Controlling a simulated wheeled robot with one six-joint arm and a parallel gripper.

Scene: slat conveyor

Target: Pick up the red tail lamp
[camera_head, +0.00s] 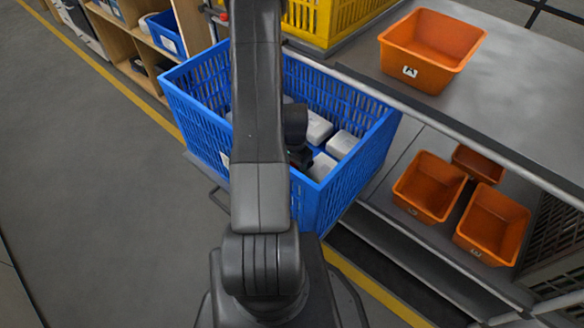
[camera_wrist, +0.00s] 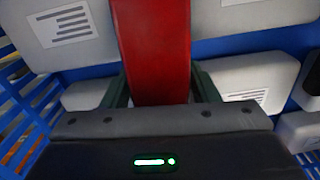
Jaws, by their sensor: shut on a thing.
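The red tail lamp (camera_wrist: 155,50) fills the upper middle of the wrist view as a long red block. My gripper (camera_wrist: 155,88) is shut on it, with a dark finger at each side of the lamp. In the head view my arm reaches down into the blue crate (camera_head: 345,205). The gripper and the lamp are mostly hidden there behind my arm. Whether the lamp touches anything below it cannot be told.
Several pale boxes (camera_head: 343,144) with labels lie in the blue crate around the gripper. A yellow crate (camera_head: 318,20) stands behind it. An orange bin (camera_head: 430,50) sits on the grey surface at the right, with more orange bins (camera_head: 428,187) lower down.

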